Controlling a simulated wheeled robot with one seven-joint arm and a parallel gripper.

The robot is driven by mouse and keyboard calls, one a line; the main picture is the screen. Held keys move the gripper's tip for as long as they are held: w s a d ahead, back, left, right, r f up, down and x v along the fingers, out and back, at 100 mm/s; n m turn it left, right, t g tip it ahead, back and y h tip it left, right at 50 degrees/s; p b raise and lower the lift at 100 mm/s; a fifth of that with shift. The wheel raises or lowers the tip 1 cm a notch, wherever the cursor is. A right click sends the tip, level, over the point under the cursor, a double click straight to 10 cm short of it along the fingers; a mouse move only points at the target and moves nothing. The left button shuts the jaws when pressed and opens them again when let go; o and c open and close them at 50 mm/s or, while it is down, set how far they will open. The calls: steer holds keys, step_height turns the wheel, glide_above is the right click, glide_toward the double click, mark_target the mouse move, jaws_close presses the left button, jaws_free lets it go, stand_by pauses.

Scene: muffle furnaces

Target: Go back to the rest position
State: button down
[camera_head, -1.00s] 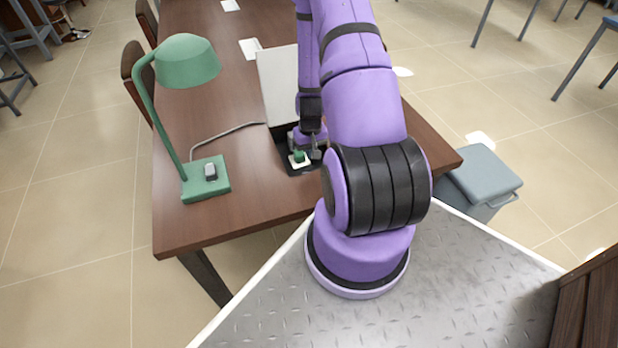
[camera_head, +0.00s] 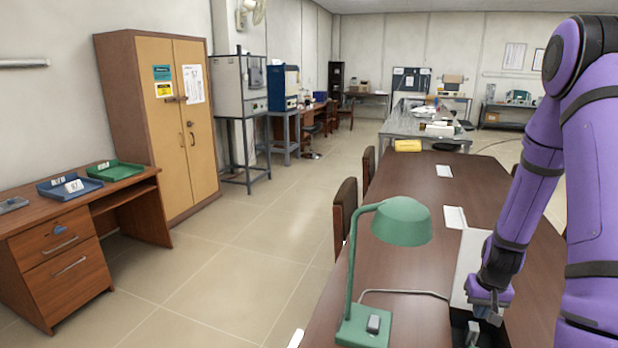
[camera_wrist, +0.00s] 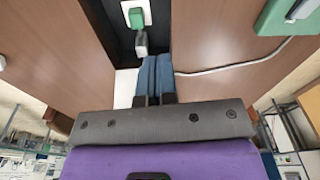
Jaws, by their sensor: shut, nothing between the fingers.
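My purple arm reaches down over the brown table at the right of the head view. My gripper (camera_head: 484,322) is at its end, low in that view, partly cut off by the bottom edge. In the wrist view, my gripper (camera_wrist: 154,66) has its two blue-grey fingers side by side, shut and empty. Just beyond the fingertips are a small grey piece (camera_wrist: 141,42) and a green block on a white base (camera_wrist: 136,17), in a dark recess or tray (camera_wrist: 118,42). Whether the fingertips touch the grey piece is unclear.
A green desk lamp (camera_head: 402,222) stands on the table (camera_head: 408,270) left of my arm, its cable running toward the pale panel (camera_head: 468,262). Chairs (camera_head: 345,212) line the table's left side. A cabinet (camera_head: 160,120) and desk with trays stand far left. Floor between is clear.

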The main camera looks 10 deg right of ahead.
steer(key=a+r+n+t, duration=0.1)
steer(key=a+r, duration=0.3)
steer(key=r, duration=0.4)
steer(key=s+a+r+n, duration=0.1)
steer(key=a+r, duration=0.4)
steer(key=r, duration=0.3)
steer(key=a+r+n+t, duration=0.1)
steer(key=a+r, duration=0.3)
steer(key=r, duration=0.4)
steer(key=s+a+r+n+t, duration=0.1)
steer(key=s+a+r, duration=0.4)
steer(key=s, duration=0.3)
steer(key=s+a+r+n+t, duration=0.1)
steer(key=s+a+r, duration=0.4)
steer(key=s+r, duration=0.2)
steer(key=shift+s+r, duration=0.4)
steer(key=shift+s, duration=0.3)
